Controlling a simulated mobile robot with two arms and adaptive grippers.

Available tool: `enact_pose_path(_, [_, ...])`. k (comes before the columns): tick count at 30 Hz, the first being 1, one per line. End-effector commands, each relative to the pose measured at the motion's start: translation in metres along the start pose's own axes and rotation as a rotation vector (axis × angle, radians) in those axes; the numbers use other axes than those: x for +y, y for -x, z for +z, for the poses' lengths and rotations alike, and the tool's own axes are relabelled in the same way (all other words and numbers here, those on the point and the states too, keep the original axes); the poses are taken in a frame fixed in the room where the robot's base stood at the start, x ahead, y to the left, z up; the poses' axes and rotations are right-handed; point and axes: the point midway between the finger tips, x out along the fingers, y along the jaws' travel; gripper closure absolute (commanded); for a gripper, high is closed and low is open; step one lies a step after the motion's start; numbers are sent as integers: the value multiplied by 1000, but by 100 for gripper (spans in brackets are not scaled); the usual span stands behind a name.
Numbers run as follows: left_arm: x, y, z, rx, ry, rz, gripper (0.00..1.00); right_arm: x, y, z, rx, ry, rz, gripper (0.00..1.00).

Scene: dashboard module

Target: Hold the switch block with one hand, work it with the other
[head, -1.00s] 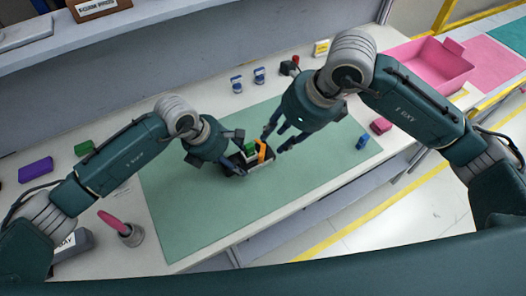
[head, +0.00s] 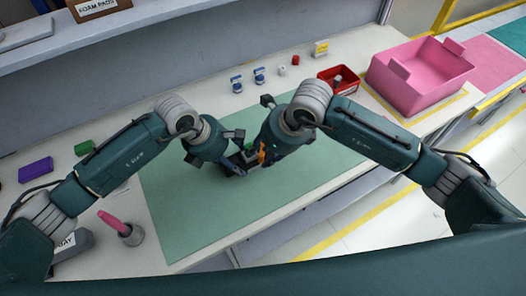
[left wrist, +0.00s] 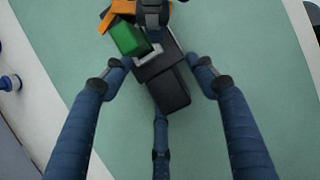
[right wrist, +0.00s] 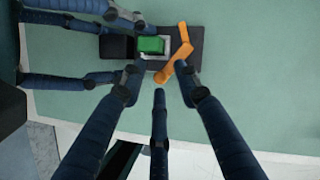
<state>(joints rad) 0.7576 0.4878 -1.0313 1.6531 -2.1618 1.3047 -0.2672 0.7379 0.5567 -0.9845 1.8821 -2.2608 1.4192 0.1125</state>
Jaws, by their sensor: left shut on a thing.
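The switch block (head: 247,155) is a black block with a green rocker (right wrist: 151,45) and an orange lever (right wrist: 174,54). It lies over the green mat (head: 195,215); I cannot tell whether it touches it. My left gripper (head: 236,165) is shut on the black end of the block, with fingers on both sides in the left wrist view (left wrist: 168,82). My right gripper (head: 262,158) is open above the lever side. In the right wrist view its fingers (right wrist: 161,80) are spread, two near the block's edge and one below, around the lever's lower end. Contact with the lever is unclear.
A red tray (head: 340,88) and a pink bin (head: 420,85) stand at the back right. Small blue-and-white items (head: 259,76) stand behind the mat. A purple block (head: 35,169), a green block (head: 84,147) and a cup with a pink handle (head: 131,236) are at left.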

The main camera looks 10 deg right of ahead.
Motion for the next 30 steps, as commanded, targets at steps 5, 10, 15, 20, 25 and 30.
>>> enact_pose_path(5, [0, -1, -2, 5, 2, -1, 84, 0, 0, 0, 0, 0, 0, 76])
enact_pose_path(10, [0, -1, -2, 5, 1, -1, 84, 0, 0, 0, 0, 0, 0, 100])
enact_pose_path(15, [-1, -1, -2, 5, 0, -2, 84, -1, 1, 1, -2, 0, -1, 100])
enact_pose_path(20, [-1, -1, -2, 5, 0, -2, 84, -2, 1, 0, -2, 12, 4, 100])
enact_pose_path(25, [-1, -2, -2, 5, -1, -3, 84, -4, 2, -2, -1, 67, 24, 100])
enact_pose_path(30, [-2, -2, -2, 5, -1, -4, 84, -9, 4, -6, -1, 169, 65, 100])
